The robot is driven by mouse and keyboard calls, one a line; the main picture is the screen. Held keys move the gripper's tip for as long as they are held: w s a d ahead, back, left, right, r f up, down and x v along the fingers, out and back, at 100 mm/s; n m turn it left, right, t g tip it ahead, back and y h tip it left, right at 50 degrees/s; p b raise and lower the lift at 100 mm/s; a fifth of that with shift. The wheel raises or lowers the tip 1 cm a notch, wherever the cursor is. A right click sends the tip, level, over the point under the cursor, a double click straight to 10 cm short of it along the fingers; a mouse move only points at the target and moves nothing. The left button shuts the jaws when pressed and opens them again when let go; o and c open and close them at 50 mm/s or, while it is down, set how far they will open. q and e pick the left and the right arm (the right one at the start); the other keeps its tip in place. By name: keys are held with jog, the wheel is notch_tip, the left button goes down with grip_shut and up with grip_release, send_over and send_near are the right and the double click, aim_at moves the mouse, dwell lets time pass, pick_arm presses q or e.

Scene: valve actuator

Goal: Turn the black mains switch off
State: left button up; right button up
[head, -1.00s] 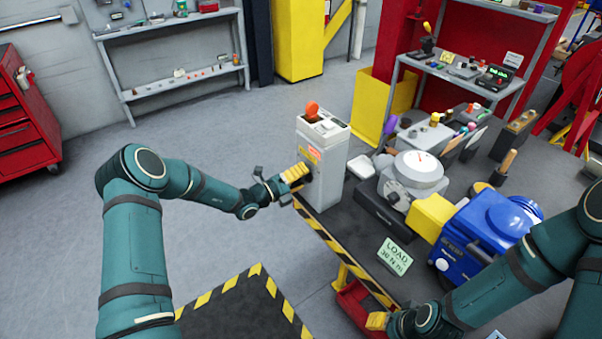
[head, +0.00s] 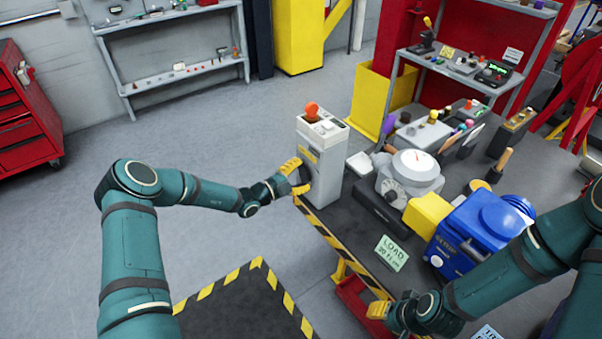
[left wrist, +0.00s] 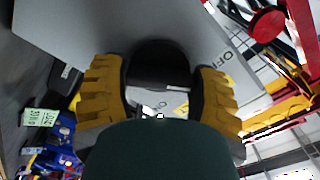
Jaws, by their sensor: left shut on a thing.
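The black mains switch (left wrist: 160,62) shows in the left wrist view as a dark rounded handle on a grey face. Lettering that reads OFF (left wrist: 196,58) is on that face to its right. In the head view the grey control box (head: 325,178) stands at the table's corner, with an orange-red knob (head: 312,109) on top. My left gripper (head: 298,175) is against the box's left side, its yellow fingers on either side of the switch and shut on it. The switch is mostly hidden there. My right gripper (head: 380,309) is low near the table's front edge, its opening unclear.
A white-topped gauge (head: 415,163), a yellow block (head: 426,214) and a blue motor-like unit (head: 478,232) stand on the dark table right of the box. A green LOAD card (head: 391,253) lies near the front. The floor left of the box is clear.

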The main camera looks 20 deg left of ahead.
pick_arm(q)
jog(key=shift+a+n, duration=0.1)
jog(key=shift+n, duration=0.8)
jog(key=shift+f, duration=0.1)
jog(key=o, duration=1.2)
jog(key=shift+s, duration=0.1)
jog(key=v, duration=1.2)
